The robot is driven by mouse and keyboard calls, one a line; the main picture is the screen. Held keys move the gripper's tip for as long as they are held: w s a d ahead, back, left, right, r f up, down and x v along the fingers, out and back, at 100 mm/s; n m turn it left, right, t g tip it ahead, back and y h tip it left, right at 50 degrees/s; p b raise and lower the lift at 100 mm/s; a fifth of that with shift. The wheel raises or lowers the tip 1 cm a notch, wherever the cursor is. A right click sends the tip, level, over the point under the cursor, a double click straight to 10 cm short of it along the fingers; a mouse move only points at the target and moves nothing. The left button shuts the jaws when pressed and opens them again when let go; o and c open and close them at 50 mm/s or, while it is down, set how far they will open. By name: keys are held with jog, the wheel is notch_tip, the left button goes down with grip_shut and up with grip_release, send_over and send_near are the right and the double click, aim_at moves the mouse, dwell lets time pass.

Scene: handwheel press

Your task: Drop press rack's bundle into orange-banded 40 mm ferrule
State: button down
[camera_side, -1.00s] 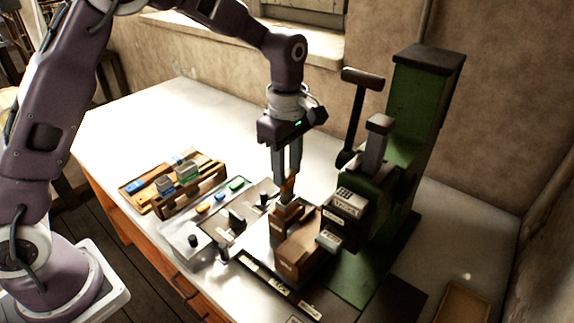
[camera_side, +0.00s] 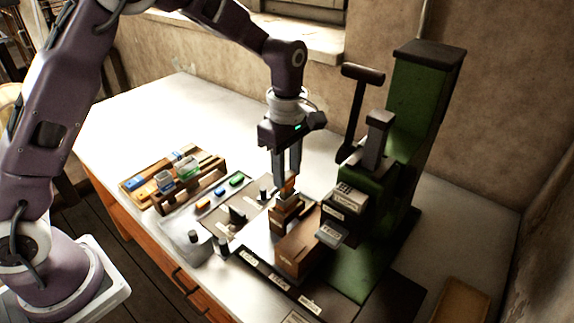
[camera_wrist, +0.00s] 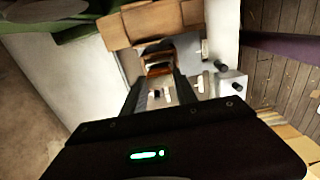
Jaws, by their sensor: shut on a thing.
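My gripper (camera_side: 287,172) points down at the middle of the bench, left of the green press. It is shut on a small orange-brown piece (camera_side: 288,187), which seems to be the bundle, just above or at the top of a small brown wooden rack (camera_side: 285,216). I cannot tell whether the piece is clear of the rack. In the wrist view the rack (camera_wrist: 158,68) lies just beyond my fingertips (camera_wrist: 160,88). The orange-banded ferrule cannot be made out for certain; small coloured pieces, one of them orange (camera_side: 203,204), sit on a grey plate.
The green press (camera_side: 415,110) with its dark handle (camera_side: 357,110) stands close on the right. A brown block (camera_side: 299,250) is in front of it. A wooden rack with blue and green items (camera_side: 212,186) stands at left. The back left of the white bench (camera_side: 165,110) is clear.

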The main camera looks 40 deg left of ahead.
jog(key=shift+f, duration=1.2)
jog(key=c, duration=0.9)
grip_release()
notch_tip(320, 180, up, 7)
jog(key=shift+r, duration=0.1)
